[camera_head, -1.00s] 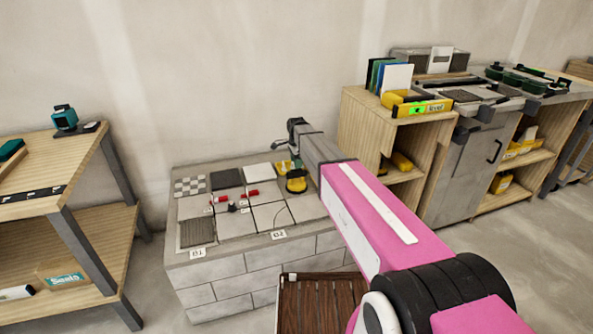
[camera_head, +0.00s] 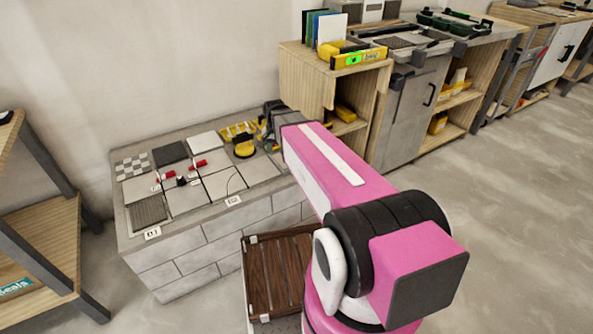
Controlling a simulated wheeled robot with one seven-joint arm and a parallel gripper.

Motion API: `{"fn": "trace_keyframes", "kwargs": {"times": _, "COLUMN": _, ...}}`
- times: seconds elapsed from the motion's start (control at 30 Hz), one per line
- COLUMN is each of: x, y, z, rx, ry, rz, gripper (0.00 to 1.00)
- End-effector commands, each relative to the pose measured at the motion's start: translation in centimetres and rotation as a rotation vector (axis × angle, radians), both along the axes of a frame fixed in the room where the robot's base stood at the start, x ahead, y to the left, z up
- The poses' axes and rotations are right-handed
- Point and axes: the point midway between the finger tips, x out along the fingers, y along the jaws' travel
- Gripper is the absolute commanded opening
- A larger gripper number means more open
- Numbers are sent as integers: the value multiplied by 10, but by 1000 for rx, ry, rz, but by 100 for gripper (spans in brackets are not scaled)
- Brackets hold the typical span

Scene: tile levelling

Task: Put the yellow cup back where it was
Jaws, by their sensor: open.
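A yellow and black cup (camera_head: 244,149) rests on the tiled top of the low grey block bench (camera_head: 198,242), toward its right back part. My gripper (camera_head: 267,121) is at the far end of my pink arm, just to the right of the cup and above the bench's right back corner. It is open and appears apart from the cup. The arm's wrist hides part of the gripper and the bench corner behind it, so the space between the fingers is hard to make out.
More yellow pieces (camera_head: 236,130) lie just behind the cup. Red pieces (camera_head: 197,163) and a small black knob (camera_head: 181,181) sit on the tiles. A brown slatted crate (camera_head: 272,279) stands before the bench. A wooden shelf unit (camera_head: 308,83) with a yellow level (camera_head: 360,58) stands right.

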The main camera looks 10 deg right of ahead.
Motion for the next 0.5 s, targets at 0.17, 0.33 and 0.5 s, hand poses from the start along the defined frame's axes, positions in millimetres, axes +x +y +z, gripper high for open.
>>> {"fn": "trace_keyframes", "kwargs": {"times": 0.17, "x": -94, "y": -40, "z": -12, "rx": 0, "ry": 1, "rz": 294, "gripper": 49}}
{"fn": "trace_keyframes", "kwargs": {"times": 0.33, "x": -133, "y": -56, "z": -17, "rx": -2, "ry": -2, "rz": 469, "gripper": 49}}
{"fn": "trace_keyframes", "kwargs": {"times": 0.5, "x": -141, "y": -60, "z": -19, "rx": -3, "ry": -4, "rz": 523, "gripper": 49}}
